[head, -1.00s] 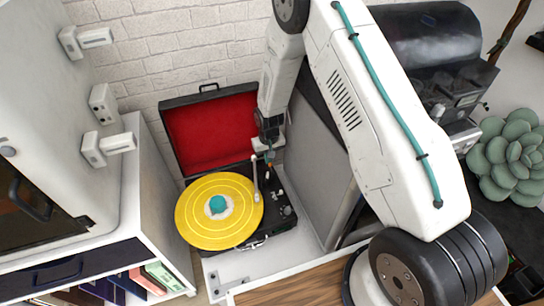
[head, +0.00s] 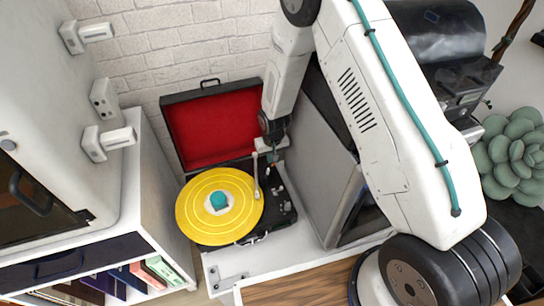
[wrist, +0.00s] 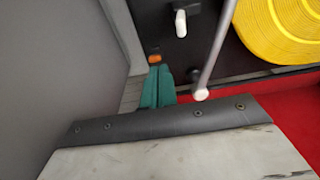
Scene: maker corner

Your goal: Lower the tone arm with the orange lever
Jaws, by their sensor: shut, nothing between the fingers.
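The turntable has a black deck (head: 284,208) and a yellow record (head: 234,229) with a teal centre piece. The pale tone arm (head: 256,178) lies along the record's right side; in the wrist view its grey tube (wrist: 216,48) ends in a white tip. Whether it is raised cannot be told. The small orange lever (wrist: 155,59) shows on the deck just beyond my teal fingertips; I cannot make it out in the head view. My gripper (wrist: 158,72) is shut and empty, right behind the lever; contact is unclear. It also shows in the head view (head: 274,158).
The open red-lined lid (head: 205,130) stands behind the deck. A grey panel (head: 312,165) rises close on the right of my gripper. A white knob (wrist: 181,23) sits on the deck beyond the lever. A white shelf unit (head: 150,185) stands at left.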

